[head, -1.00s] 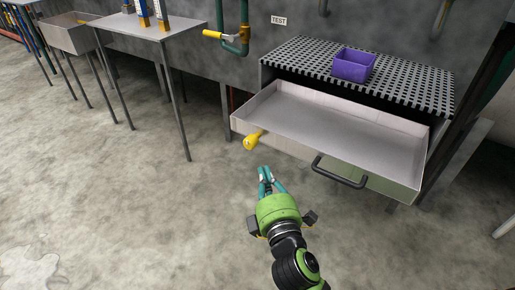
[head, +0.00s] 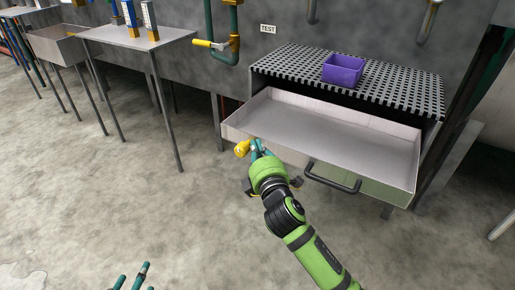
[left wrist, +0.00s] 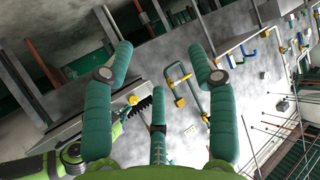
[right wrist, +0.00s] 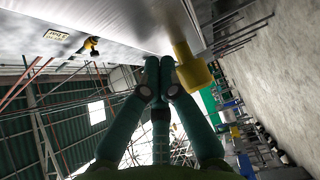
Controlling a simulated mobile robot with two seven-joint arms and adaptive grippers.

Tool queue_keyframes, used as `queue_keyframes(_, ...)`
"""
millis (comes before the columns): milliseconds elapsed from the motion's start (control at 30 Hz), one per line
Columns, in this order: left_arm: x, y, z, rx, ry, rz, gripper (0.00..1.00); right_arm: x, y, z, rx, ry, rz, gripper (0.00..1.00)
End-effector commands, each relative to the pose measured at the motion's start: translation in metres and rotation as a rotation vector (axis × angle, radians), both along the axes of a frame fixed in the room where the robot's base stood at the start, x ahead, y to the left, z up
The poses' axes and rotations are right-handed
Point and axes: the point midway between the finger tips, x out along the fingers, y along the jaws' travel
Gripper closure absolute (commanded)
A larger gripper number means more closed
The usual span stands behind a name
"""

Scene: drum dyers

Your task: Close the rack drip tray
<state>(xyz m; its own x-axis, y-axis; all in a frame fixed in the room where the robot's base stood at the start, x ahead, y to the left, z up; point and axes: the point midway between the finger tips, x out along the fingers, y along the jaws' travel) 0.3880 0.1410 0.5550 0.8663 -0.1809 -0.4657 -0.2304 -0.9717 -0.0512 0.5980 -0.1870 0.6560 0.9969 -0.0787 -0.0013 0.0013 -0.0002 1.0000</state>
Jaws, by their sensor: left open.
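The rack drip tray (head: 330,130) is a shallow, pale tray pulled far out from under a perforated black-and-white rack top (head: 400,85). A black bar handle (head: 333,180) sits on its front panel. A yellow knob or spout (head: 242,149) sticks out below its front left; it also shows in the right wrist view (right wrist: 194,68). My right gripper (head: 258,145) is beside this yellow part, just under the tray's front edge. In the right wrist view its fingertips (right wrist: 160,64) are together with nothing seen between them. My left gripper (left wrist: 161,58) is open and empty, low at the head view's bottom (head: 132,276).
A purple bin (head: 343,70) stands on the rack top. A narrow table (head: 135,40) with bottles is at the left. A green pipe with a yellow valve (head: 215,45) runs on the wall. The concrete floor (head: 90,190) in front is clear.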

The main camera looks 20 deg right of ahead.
Motion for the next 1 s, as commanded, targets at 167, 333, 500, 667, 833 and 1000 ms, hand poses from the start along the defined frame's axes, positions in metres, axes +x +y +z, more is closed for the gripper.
queue_keyframes(167,0.000,0.000,0.000,0.000,0.001,0.000,0.42,0.000,0.000,0.000,0.000,0.000,0.000,1.00)
queue_keyframes(333,-0.004,0.002,-0.005,0.008,0.037,0.005,0.42,0.004,-0.005,0.001,-0.002,-0.001,-0.002,1.00)
queue_keyframes(500,-0.023,0.014,-0.029,0.039,0.193,0.027,0.42,0.021,-0.026,0.003,-0.004,-0.001,-0.004,1.00)
queue_keyframes(667,-0.051,0.028,-0.053,0.075,0.381,0.052,0.42,0.047,-0.056,0.004,-0.005,-0.002,-0.005,1.00)
queue_keyframes(833,-0.069,0.035,-0.066,0.092,0.482,0.064,0.42,0.077,-0.091,0.003,-0.003,-0.002,-0.005,1.00)
queue_keyframes(1000,-0.071,0.036,-0.068,0.095,0.496,0.066,0.42,0.098,-0.116,0.001,-0.002,-0.001,-0.004,1.00)
